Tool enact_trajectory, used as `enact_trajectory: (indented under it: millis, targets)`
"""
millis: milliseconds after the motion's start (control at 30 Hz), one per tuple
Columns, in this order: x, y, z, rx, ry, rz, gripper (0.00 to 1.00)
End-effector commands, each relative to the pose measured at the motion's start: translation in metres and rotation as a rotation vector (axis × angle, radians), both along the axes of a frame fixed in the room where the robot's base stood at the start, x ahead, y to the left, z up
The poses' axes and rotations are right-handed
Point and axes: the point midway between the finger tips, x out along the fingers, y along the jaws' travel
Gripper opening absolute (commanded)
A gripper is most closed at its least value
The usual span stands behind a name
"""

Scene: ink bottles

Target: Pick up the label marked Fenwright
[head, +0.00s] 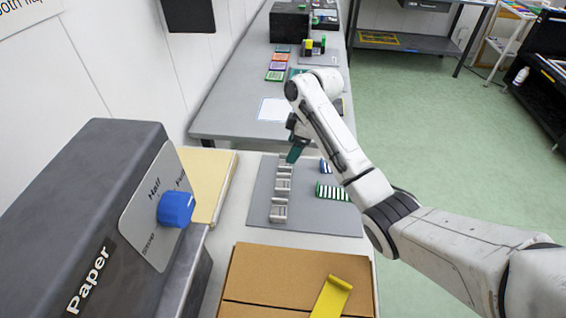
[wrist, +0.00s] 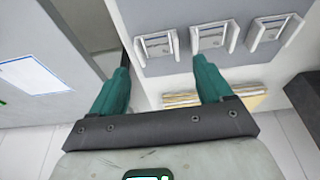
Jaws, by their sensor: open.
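No label with readable Fenwright lettering shows in either view. My gripper (head: 294,153) has dark green fingers and hangs over the left side of a grey mat (head: 262,205), near a row of metal holders. In the wrist view its fingers (wrist: 163,68) are spread apart with nothing between them. Three metal holders show beyond the fingertips: a left one (wrist: 157,45), a middle one (wrist: 212,37) and a right one (wrist: 272,31). Each has a pale plate-like face, and I cannot make out any writing on them. My arm hides part of the mat's right side.
A green-and-white striped piece (head: 332,192) and a small blue piece (head: 325,167) lie on the mat. A dark machine with a blue knob (head: 176,209) stands at left. A brown board (head: 290,275) carries a yellow strip (head: 331,298). A white sheet (head: 273,109) lies on the far table.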

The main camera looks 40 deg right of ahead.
Motion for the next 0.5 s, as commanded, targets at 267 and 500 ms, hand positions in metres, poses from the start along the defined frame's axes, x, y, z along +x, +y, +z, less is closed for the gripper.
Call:
enact_trajectory:
  millis: [267,500]
  targets:
    - [0.006,0.004,-0.019,0.000,0.003,0.001,0.79]
    - [0.017,0.010,-0.050,-0.001,0.002,0.000,0.79]
